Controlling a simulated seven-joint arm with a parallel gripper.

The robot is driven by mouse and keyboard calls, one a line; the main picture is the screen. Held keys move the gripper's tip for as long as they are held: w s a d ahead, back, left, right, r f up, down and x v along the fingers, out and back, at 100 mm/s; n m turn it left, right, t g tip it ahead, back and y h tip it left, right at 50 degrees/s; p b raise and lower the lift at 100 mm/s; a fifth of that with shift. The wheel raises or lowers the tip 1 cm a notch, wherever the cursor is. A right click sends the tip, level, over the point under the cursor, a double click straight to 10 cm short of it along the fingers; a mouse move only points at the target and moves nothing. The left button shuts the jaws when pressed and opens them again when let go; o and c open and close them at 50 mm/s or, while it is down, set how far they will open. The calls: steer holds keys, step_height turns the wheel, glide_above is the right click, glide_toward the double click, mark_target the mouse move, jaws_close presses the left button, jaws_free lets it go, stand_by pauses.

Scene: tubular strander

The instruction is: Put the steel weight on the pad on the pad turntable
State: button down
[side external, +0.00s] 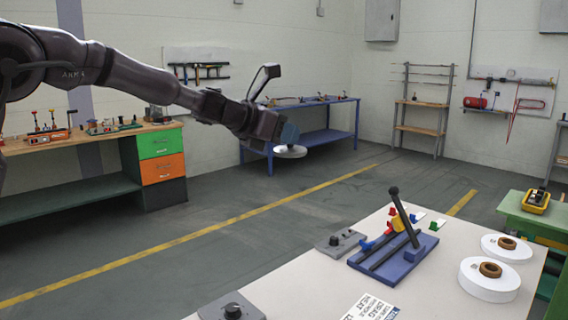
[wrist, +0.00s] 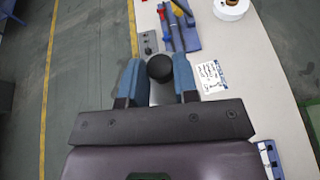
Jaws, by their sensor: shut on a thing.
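My gripper (side external: 288,134) is raised at the end of my outstretched arm, left of the white table's machine. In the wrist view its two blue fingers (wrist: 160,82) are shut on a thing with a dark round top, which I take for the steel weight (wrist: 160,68). In the side view a pale disc (side external: 290,152) shows just under the fingers; I cannot tell whether it belongs to the held thing. Two white round turntables, a near one (side external: 489,283) and a far one (side external: 507,250), stand on the table's right, each bearing a brown ring. One also shows in the wrist view (wrist: 231,10).
A blue-framed machine (side external: 385,262) with an upright black-knobbed lever (side external: 404,217) stands mid-table. Grey knob boxes (side external: 340,242) (side external: 232,307) and a printed card (side external: 370,308) lie on the white table (side external: 300,288). The green stand (side external: 535,215) holds a yellow device (side external: 536,201).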

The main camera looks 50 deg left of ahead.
steer(key=shift+s+d+f+n+y, duration=0.2)
steer(key=shift+d+n+y, duration=0.1)
steer(key=shift+n+y, duration=0.5)
steer(key=shift+s+d+f+n+y, duration=0.1)
steer(key=shift+d+f+n+y, duration=0.15)
steer(key=shift+n+y, duration=0.5)
steer(key=shift+s+f+n+g+y, duration=0.15)
steer(key=shift+s+n+g+y, duration=0.25)
steer(key=shift+y, duration=0.35)
steer(key=shift+s+d+f+n+y, duration=0.15)
steer(key=shift+s+d+n+y, duration=0.2)
steer(key=shift+n+y, duration=0.35)
steer(key=s+d+n+g+y, duration=0.3)
steer(key=s+n+g, duration=0.15)
steer(key=s, duration=0.45)
steer(key=s+d+r+n+g+y, duration=0.1)
steer(key=s+d+n+g+y, duration=0.25)
steer(key=s, duration=0.65)
steer(key=s+d+n+g+y, duration=0.1)
steer(key=s+n+g+y, duration=0.1)
steer(key=s+n+g, duration=0.55)
step_height(320, 180, down, 27)
steer(key=s+m+t, duration=0.1)
steer(key=t, duration=0.1)
steer(key=shift+s+m+t, duration=0.35)
steer(key=shift+s+m, duration=0.05)
steer(key=shift+d+f, duration=0.1)
steer(key=shift+d, duration=0.05)
steer(key=shift+f, duration=1.2)
